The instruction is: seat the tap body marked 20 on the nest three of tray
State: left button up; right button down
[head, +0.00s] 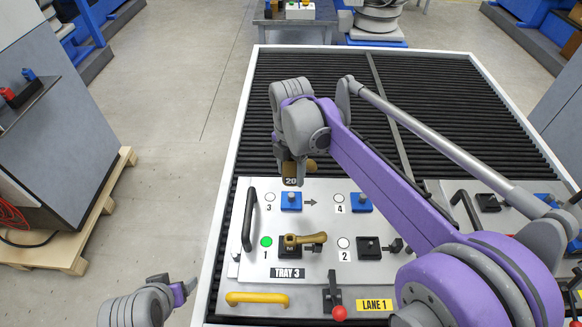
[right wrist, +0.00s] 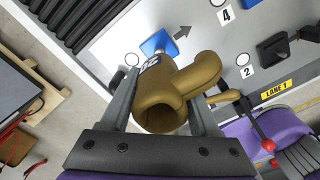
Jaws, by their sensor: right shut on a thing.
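My right gripper (head: 292,170) is shut on a brass tap body (head: 291,172) with a dark label reading 20. It is held above the tray's back edge, just behind blue nest three (head: 291,202) in the head view. In the right wrist view the tap body (right wrist: 180,92) is between the two fingers, its open end toward the camera. Nest three (right wrist: 156,42) shows partly behind it there. The tray (head: 318,272), labelled TRAY 3, lies on the conveyor. My left gripper (head: 184,290) is at the lower left, off the conveyor; its opening is unclear.
A brass tap body (head: 303,240) sits on nest one beside a green light. Blue nest four (head: 360,203) and black nest two (head: 367,250) show no tap body. A black handle (head: 249,219) stands at the tray's left; a red-knobbed lever (head: 336,300) is in front.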

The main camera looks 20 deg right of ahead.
aim_at(291, 195)
jog(key=shift+w+f, duration=0.1)
jog(key=shift+f, duration=0.2)
jog(key=shift+f+b, duration=1.4)
jog(key=shift+f, duration=1.1)
pick_arm(q)
jog(key=f, duration=0.1)
jog(key=s+f, duration=0.1)
jog(key=f, duration=0.2)
jog(key=shift+s, duration=0.25)
jog(key=shift+s+f+g+b, duration=0.15)
jog(key=shift+f+b, duration=0.35)
jog(key=shift+f, duration=0.1)
jog(key=shift+s+f+g+b, duration=0.15)
jog(key=shift+f+b, duration=0.3)
jog(key=shift+f, duration=0.1)
pick_arm(e)
jog(key=shift+f, duration=1.8)
jog(key=shift+c, duration=0.2)
grip_release()
jog(key=shift+r, duration=0.1)
